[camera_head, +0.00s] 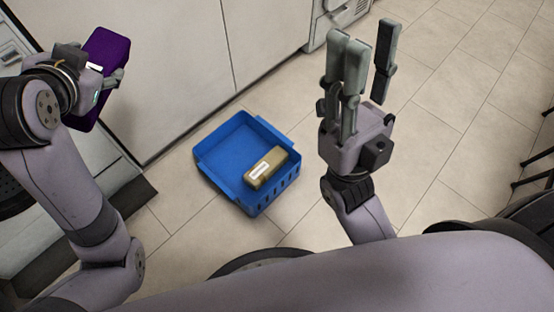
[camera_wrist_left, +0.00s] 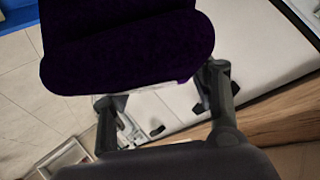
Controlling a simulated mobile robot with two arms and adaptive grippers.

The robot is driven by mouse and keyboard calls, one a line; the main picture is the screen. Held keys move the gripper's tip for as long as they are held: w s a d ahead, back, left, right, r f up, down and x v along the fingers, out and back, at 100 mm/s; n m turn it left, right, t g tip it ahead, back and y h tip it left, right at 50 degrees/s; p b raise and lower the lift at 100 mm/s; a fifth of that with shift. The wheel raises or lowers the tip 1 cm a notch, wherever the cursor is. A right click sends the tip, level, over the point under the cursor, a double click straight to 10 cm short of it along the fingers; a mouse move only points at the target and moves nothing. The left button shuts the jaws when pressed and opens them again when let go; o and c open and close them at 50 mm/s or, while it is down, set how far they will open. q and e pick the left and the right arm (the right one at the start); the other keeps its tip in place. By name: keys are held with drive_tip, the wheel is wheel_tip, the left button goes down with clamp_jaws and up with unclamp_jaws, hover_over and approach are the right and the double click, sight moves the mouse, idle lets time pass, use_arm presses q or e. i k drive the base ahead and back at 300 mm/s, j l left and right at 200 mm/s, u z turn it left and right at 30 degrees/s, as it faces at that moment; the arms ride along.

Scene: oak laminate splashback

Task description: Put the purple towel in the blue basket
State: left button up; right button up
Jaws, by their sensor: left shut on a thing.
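The purple towel (camera_head: 108,52) is a thick folded block at the upper left of the head view. My left gripper (camera_head: 112,78) is shut on it and holds it up near the white cabinet fronts. In the left wrist view the towel (camera_wrist_left: 125,45) fills the upper middle, with the fingers of my left gripper (camera_wrist_left: 165,95) on either side of its lower edge. The blue basket (camera_head: 222,150) stands on the floor in the middle of the head view, right of and below the towel. My right gripper (camera_head: 365,70) is raised, open and empty, to the right of the basket.
A tan package with a white label (camera_head: 267,170) lies in the basket's right part; its left part is bare. White cabinet fronts (camera_head: 180,60) stand behind the basket. Tiled floor (camera_head: 440,150) is clear at the right. Dark chair-like legs (camera_head: 537,168) show at the right edge.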

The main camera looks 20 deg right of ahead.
sight(231, 158)
drive_tip(key=i+j+z, duration=0.15)
drive_tip(key=j+z, duration=0.3)
drive_tip(key=i+j+z, duration=0.1)
drive_tip(key=j+z, duration=0.15)
drive_tip(key=z, duration=0.15)
drive_tip(key=j+z, duration=0.45)
drive_tip(key=j, duration=0.2)
